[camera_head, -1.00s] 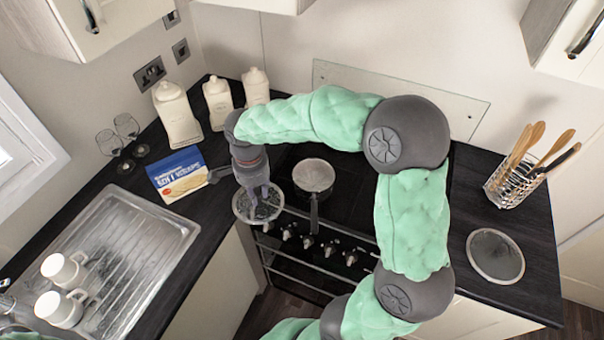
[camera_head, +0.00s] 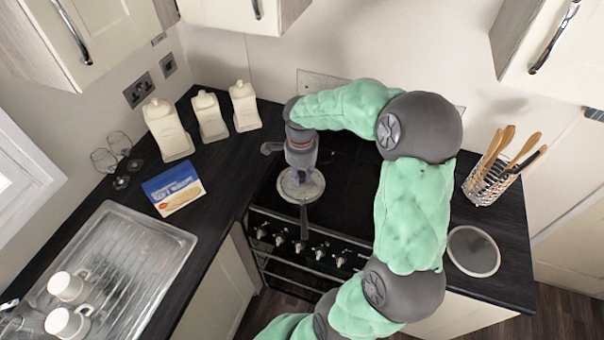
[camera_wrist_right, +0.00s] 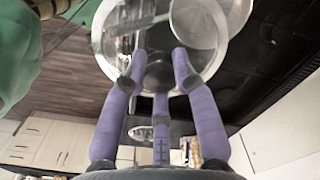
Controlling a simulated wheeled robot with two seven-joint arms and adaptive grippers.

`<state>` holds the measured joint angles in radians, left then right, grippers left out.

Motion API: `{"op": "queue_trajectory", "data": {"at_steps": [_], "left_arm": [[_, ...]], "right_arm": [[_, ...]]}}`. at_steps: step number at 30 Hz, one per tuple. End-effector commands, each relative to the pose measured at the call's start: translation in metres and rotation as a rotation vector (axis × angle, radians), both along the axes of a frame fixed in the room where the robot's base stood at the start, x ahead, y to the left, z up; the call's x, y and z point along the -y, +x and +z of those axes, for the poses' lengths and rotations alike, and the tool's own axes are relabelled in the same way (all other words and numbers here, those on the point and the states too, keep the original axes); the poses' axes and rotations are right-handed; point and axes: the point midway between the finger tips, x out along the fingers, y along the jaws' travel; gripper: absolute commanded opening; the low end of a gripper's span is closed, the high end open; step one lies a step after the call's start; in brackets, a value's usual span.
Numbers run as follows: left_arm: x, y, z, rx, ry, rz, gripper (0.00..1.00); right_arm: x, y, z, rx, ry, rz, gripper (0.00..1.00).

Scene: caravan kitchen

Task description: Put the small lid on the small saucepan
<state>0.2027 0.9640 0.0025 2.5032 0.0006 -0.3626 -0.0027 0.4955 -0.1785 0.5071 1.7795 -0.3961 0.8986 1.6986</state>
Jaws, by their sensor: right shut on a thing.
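My right gripper (camera_head: 301,174) points down over the hob and is shut on the small lid (camera_head: 312,190), a clear round lid with a pale rim. In the right wrist view the purple fingers (camera_wrist_right: 160,75) close around the lid's dark knob, and the lid (camera_wrist_right: 107,45) spreads beyond them. The small saucepan is under the lid in the head view, mostly hidden; its dark handle (camera_head: 304,222) points to the front. In the wrist view the pan (camera_wrist_right: 205,22) appears off to the upper right of the lid's centre. I cannot tell whether lid and pan touch. My left gripper is out of view.
A larger round lid (camera_head: 473,251) lies on the right counter, near a utensil basket (camera_head: 486,184). Left of the hob are a blue box (camera_head: 173,188), white canisters (camera_head: 210,116), glasses (camera_head: 118,160) and a steel drainer (camera_head: 137,262) with mugs.

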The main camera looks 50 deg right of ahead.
Motion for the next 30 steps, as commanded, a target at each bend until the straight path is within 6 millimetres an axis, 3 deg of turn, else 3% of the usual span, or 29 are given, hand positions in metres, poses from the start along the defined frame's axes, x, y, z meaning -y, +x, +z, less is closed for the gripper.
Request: {"op": "queue_trajectory", "data": {"at_steps": [5,12,23,30], "left_arm": [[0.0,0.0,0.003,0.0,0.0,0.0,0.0],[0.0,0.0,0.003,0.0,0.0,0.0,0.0],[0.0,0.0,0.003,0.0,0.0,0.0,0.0],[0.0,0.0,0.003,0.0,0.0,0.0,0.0]], "right_arm": [[0.026,0.023,-0.015,-0.001,0.0,-0.001,0.0],[0.051,0.044,-0.053,-0.001,0.0,0.0,0.0],[0.065,0.056,-0.074,0.001,0.0,0.001,0.0],[0.066,0.057,-0.103,0.0,0.0,0.002,0.0]]}}
